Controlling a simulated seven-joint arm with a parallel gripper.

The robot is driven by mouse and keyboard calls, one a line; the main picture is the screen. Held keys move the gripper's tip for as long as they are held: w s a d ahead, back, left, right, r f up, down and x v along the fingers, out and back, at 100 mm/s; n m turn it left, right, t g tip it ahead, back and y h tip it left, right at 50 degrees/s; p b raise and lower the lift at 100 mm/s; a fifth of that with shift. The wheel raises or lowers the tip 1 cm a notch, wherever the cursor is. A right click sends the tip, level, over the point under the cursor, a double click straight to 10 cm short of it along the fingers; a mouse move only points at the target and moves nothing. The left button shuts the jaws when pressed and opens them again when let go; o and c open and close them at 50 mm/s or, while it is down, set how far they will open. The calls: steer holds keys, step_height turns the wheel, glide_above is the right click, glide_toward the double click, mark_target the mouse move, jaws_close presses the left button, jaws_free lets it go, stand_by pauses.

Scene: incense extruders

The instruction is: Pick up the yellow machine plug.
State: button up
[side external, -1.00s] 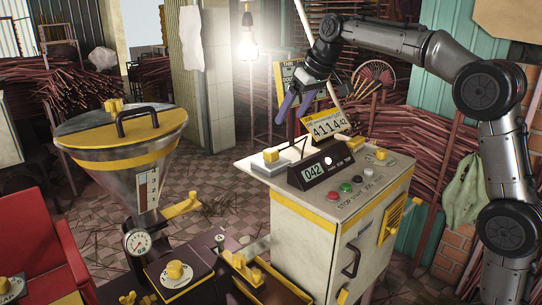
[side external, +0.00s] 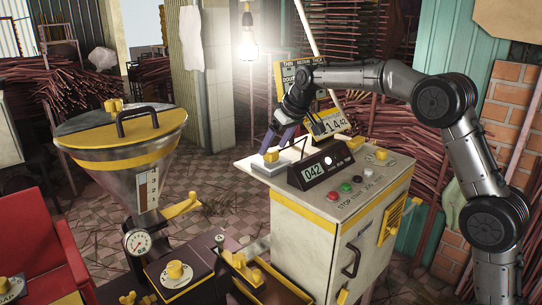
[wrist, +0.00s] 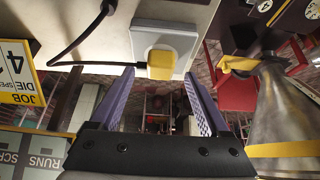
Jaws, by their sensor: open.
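The yellow machine plug (side external: 271,156) sits in a pale square plate (side external: 262,166) at the left end of the cream cabinet's top. In the wrist view the plug (wrist: 160,65) shows as a yellow block on the white plate, between and just beyond the purple fingertips. My gripper (side external: 274,146) is open and points down close above the plug. In the wrist view my gripper (wrist: 159,75) has a finger on either side of the plug, with no clear contact. Part of the plug is hidden by the fingers in the side view.
A black counter box (side external: 322,168) reading 042 and a tilted yellow number card (side external: 328,124) stand right of the plug. A dark cable (wrist: 82,48) lies nearby in the wrist view. A metal hopper (side external: 125,165) stands left, with open space between.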

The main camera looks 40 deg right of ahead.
steer(key=shift+x, duration=0.9)
jaws_close()
stand_by(0.7)
